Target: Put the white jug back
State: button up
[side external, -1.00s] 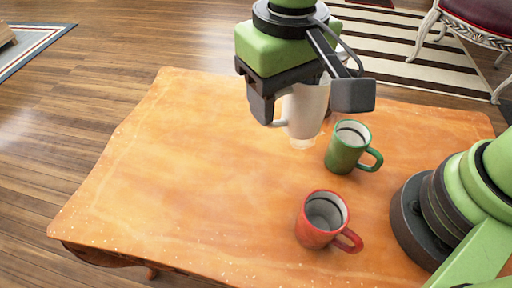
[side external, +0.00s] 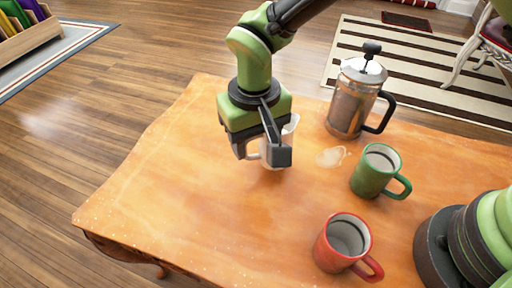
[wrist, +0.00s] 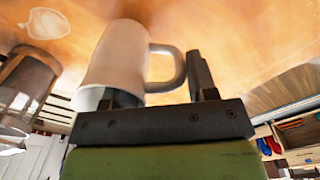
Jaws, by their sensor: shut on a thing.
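The white jug (side external: 291,128) is held upright or nearly so by my gripper (side external: 262,154), left of centre over the wooden table (side external: 180,170). Its handle points left in the side view. The gripper covers much of the jug, and I cannot tell whether its base touches the table. In the wrist view the jug (wrist: 118,50) and its handle, pointing right, sit at my gripper (wrist: 160,92). A pale jug-shaped mark (side external: 330,157) lies on the table to the right of the jug; the wrist view shows it too (wrist: 47,23).
A French press (side external: 346,108) stands at the back right, beyond the mark. A green mug (side external: 370,176) stands right of the mark, and a red mug (side external: 335,253) stands nearer the front. The table's left part is clear.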

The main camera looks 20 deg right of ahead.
jog(key=shift+f, duration=1.35)
jog(key=o, duration=1.1)
jog(key=shift+f, duration=0.15)
notch_tip(320, 180, up, 12)
jog(key=shift+s+r, duration=0.1)
jog(key=shift+r, duration=0.1)
